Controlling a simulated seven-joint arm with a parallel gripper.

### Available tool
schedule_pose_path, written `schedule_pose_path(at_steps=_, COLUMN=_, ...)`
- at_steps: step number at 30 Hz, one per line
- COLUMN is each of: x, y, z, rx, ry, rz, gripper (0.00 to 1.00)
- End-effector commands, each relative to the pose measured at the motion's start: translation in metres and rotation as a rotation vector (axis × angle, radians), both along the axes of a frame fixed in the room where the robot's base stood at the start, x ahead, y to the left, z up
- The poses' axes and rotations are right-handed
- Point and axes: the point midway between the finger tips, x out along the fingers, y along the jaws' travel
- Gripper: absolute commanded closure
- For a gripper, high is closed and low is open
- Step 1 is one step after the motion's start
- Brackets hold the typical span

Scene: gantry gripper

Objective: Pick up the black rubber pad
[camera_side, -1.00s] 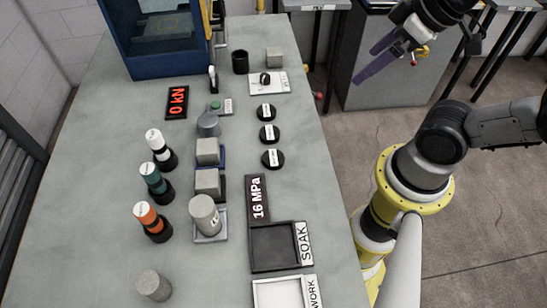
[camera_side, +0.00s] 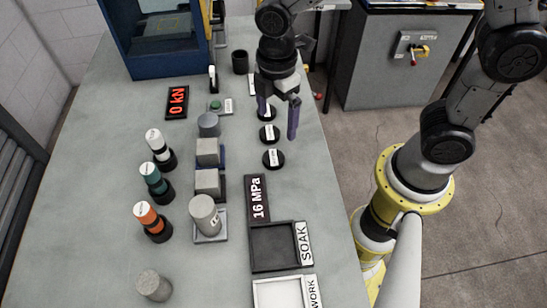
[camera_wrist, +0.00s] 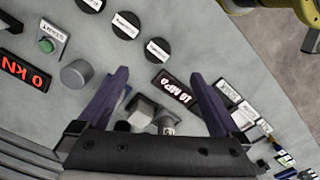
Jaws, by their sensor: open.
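Three round black pads with white labels lie in a row on the table: a near one (camera_side: 273,159), a middle one (camera_side: 269,134) and a far one (camera_side: 267,117) partly hidden by my finger. I cannot read their labels, so I cannot tell which is rubber. My gripper (camera_side: 278,120) is open and empty, pointing down with purple fingers near the far and middle pads in the side view. In the wrist view the pads (camera_wrist: 157,50), (camera_wrist: 126,25) and (camera_wrist: 76,14) lie beyond the fingertips (camera_wrist: 158,76).
Grey blocks and cylinders on stands (camera_side: 207,152) stand left of the pads. Three capped bottles (camera_side: 153,222) are further left. A blue-framed machine (camera_side: 118,45) stands at the back left.

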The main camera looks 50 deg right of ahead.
Motion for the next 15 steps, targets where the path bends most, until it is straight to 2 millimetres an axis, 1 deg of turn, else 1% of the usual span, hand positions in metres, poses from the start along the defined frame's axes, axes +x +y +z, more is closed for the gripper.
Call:
schedule_pose_path(at_steps=6, x=-0.001, y=-0.001, z=-0.041, rx=-0.002, ry=0.005, rz=-0.002, gripper=0.0)
schedule_pose_path(at_steps=9, x=-0.001, y=-0.001, z=-0.058, rx=-0.001, ry=0.004, rz=-0.003, gripper=0.0)
schedule_pose_path(at_steps=12, x=-0.001, y=-0.001, z=-0.07, rx=-0.001, ry=0.002, rz=-0.003, gripper=0.0)
schedule_pose_path(at_steps=15, x=0.0, y=-0.001, z=-0.076, rx=0.0, ry=0.0, rz=-0.003, gripper=0.0)
